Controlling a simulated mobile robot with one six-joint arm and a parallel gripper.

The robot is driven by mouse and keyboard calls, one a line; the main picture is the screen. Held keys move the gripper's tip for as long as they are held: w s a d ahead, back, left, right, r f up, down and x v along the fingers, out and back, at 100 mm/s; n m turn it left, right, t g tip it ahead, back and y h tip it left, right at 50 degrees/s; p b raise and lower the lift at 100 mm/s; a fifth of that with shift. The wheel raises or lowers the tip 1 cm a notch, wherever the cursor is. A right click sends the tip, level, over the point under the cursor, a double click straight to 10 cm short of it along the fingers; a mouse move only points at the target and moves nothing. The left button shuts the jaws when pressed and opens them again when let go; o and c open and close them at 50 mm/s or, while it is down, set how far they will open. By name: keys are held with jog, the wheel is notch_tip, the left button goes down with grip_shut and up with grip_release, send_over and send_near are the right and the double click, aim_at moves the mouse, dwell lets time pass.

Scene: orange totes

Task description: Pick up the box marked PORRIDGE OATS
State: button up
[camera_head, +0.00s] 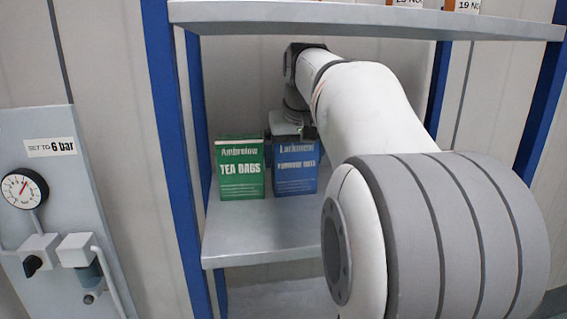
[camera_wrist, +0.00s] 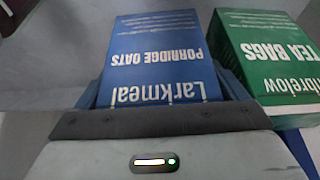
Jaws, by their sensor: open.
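The blue Larkmeal box marked PORRIDGE OATS (camera_head: 296,172) stands upright on the middle shelf. In the wrist view the blue box (camera_wrist: 155,60) fills the middle, upside down in the picture. My gripper (camera_head: 293,138) is at the top of this box, pointing down. In the wrist view my gripper (camera_wrist: 165,95) is open, with a finger showing on either side of the blue box. The fingertips are hidden, and I cannot tell whether the fingers touch the box.
A green TEA BAGS box (camera_head: 240,170) stands close beside the blue box, on its left; in the wrist view it (camera_wrist: 272,60) is close to one finger. The grey shelf (camera_head: 262,240) has blue posts, and an upper shelf (camera_head: 360,17) is above my arm. A gauge panel (camera_head: 50,190) is at left.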

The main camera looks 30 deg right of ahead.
jog(key=shift+c, duration=0.3)
jog(key=c, duration=0.8)
jog(key=shift+o, duration=0.2)
jog(key=shift+r, duration=0.15)
